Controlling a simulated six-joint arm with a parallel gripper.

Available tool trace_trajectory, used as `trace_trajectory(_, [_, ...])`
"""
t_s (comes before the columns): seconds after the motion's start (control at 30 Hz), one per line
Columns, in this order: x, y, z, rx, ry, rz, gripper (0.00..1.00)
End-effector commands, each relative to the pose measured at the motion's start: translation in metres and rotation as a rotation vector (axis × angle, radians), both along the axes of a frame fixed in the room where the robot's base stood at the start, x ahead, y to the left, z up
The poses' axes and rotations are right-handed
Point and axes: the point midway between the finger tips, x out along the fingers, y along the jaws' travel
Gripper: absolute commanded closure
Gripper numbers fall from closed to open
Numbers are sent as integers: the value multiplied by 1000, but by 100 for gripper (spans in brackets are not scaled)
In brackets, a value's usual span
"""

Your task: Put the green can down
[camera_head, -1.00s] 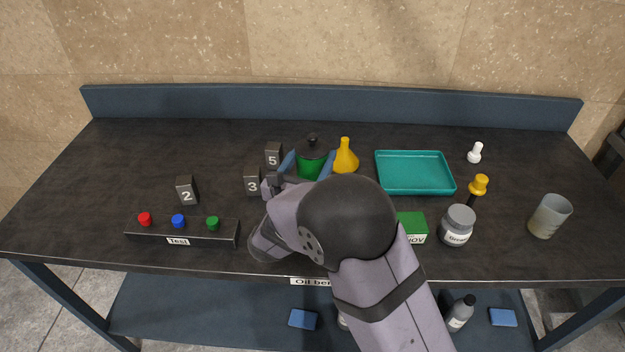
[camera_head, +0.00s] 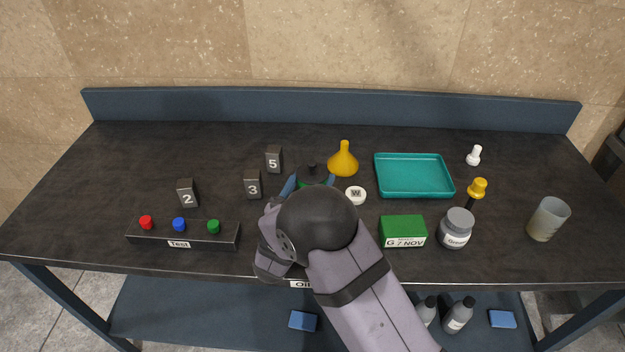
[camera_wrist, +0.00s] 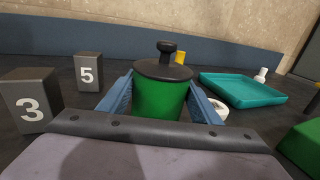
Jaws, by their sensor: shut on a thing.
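The green can (camera_wrist: 160,92) has a black lid with a knob on top. It stands upright between the blue fingers of my gripper (camera_wrist: 158,100) in the wrist view. My gripper is shut on it. In the head view the can (camera_head: 313,173) shows only at its top, and my arm hides the rest. The can is over the middle of the dark bench top (camera_head: 110,180). I cannot tell whether its base touches the bench.
Number blocks 5 (camera_head: 273,159) and 3 (camera_head: 253,185) stand to the left. Farther right are a teal tray (camera_head: 454,193), a green box (camera_head: 403,232) and a grey jar (camera_head: 456,229).

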Motion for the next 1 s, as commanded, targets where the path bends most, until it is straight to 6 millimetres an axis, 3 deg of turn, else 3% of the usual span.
trace_trajectory(0.27, [0, 0, -3, -1, -2, 0, 71])
trace_trajectory(0.3, [0, 0, -3, 0, 0, 0, 35])
trace_trajectory(0.37, [0, 0, -3, -1, 0, 0, 24])
trace_trajectory(0.8, [0, 0, 3, -1, 0, 0, 24])
trace_trajectory(1.0, [-25, 9, -1, -1, 0, 5, 24])
